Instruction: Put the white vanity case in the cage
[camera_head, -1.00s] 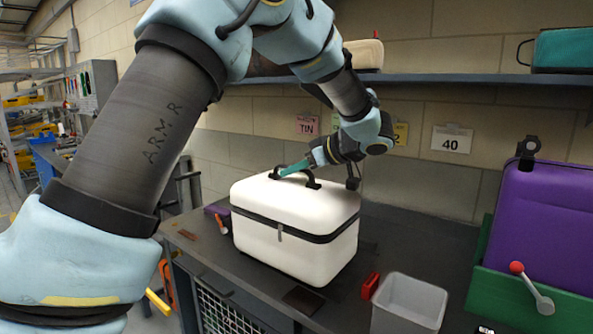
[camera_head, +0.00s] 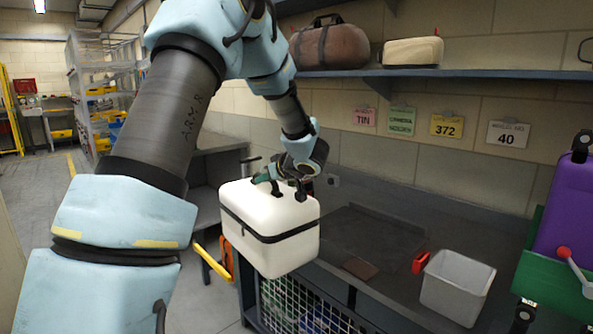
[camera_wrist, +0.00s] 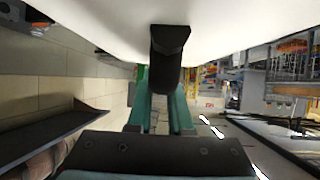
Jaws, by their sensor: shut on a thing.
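The white vanity case (camera_head: 262,236) has a black band around it and a black handle on top. My gripper (camera_head: 268,174) is shut on that handle, and the case hangs upright at the left front edge of the dark bench. In the wrist view the case's white surface (camera_wrist: 85,22) fills the top, and the dark handle (camera_wrist: 167,58) sits between the teal fingers of my gripper (camera_wrist: 161,112). A wire-mesh cage (camera_head: 305,308) is under the bench, below and right of the case, with blue and green items behind its mesh. The case's underside is hidden.
A grey bin (camera_head: 457,287) and a red block (camera_head: 420,262) stand on the bench (camera_head: 365,235). A purple case (camera_head: 568,210) sits in a green holder (camera_head: 545,280) at the right. Open floor (camera_head: 215,300) lies at the left.

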